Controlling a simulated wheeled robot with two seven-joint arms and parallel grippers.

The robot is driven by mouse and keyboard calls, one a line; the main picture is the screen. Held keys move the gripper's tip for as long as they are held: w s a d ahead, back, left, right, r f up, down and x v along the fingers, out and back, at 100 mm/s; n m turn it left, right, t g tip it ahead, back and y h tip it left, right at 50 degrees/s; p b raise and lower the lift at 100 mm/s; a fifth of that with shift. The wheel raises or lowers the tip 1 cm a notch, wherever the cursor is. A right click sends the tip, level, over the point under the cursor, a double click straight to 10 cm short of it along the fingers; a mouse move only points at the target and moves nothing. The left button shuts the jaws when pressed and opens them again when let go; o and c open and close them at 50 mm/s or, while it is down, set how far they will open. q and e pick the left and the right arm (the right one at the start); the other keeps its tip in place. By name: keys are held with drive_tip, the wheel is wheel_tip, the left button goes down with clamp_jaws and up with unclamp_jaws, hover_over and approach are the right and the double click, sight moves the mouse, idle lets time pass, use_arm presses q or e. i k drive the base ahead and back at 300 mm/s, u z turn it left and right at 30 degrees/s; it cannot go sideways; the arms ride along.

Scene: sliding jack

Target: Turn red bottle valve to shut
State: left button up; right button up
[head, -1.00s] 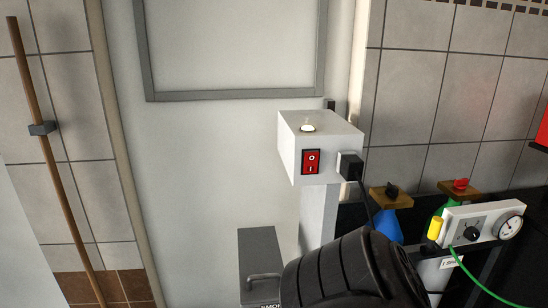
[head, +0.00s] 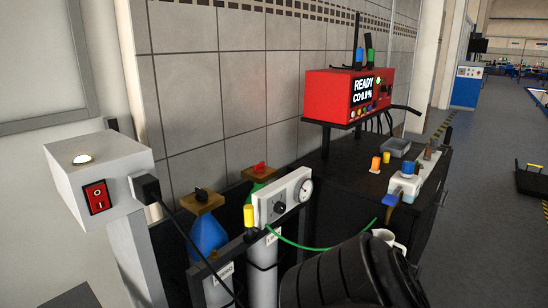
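The red valve knob (head: 259,168) sits on top of a green bottle (head: 258,189), above a brown collar. The knob is small, and I cannot tell how far it is turned. Left of it stands a blue bottle (head: 207,237) with a black valve knob (head: 201,194) on a similar brown collar. A white gauge box (head: 285,197) with a dial stands in front of the green bottle and hides its lower part. Neither of my grippers is in view.
A grey box with a red switch (head: 97,196) and a black plug (head: 146,188) stands at left, its cable crossing before the blue bottle. A red display unit (head: 345,95) reads READY above a dark cabinet (head: 345,180). Open floor (head: 480,190) lies at right.

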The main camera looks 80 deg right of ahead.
sight(259, 167)
drive_tip(key=z, duration=2.4)
